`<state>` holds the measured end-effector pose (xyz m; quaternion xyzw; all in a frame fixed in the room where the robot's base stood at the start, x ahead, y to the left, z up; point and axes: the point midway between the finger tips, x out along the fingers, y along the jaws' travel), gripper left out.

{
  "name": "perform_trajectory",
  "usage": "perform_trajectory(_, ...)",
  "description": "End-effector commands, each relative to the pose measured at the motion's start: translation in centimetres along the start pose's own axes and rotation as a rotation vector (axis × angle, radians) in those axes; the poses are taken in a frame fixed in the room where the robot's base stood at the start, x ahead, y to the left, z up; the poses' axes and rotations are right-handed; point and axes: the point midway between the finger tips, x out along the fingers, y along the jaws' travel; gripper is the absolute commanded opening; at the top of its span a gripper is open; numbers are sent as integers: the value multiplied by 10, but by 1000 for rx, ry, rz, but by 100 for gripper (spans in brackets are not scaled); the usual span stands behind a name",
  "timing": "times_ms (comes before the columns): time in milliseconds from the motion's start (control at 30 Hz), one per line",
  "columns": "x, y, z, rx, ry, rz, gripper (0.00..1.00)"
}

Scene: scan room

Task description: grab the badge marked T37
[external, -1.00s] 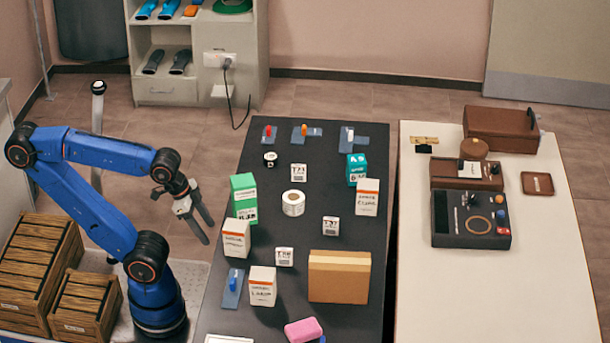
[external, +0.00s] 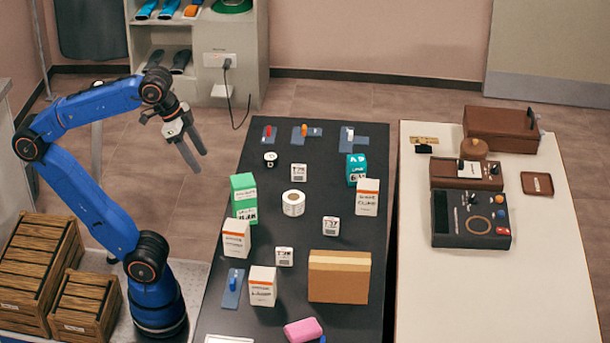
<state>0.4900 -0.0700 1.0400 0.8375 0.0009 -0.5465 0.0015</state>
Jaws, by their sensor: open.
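Three small white badges with dark print lie on the dark table. One badge (external: 331,225) is right of the middle, and its print looks most like T37, though it is small and blurred. Another badge (external: 299,172) is farther back, and a third badge (external: 284,256) is nearer the front; I cannot read their print surely. My gripper (external: 199,162) is open and empty, raised in the air left of the dark table, well apart from all three badges. Its fingers point down and to the right.
A white roll (external: 293,203) stands between the badges. A green box (external: 244,198), several white boxes and a brown carton (external: 339,276) stand around them. A teal box (external: 356,169) is behind on the right. A pale table (external: 450,290) with brown cases is at the right.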

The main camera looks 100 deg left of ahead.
Motion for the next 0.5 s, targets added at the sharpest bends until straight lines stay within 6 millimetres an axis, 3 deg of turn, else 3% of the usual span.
perform_trajectory(167,-47,0,-22,0,2,0,58)
perform_trajectory(500,-39,2,-85,274,-72,12,58)
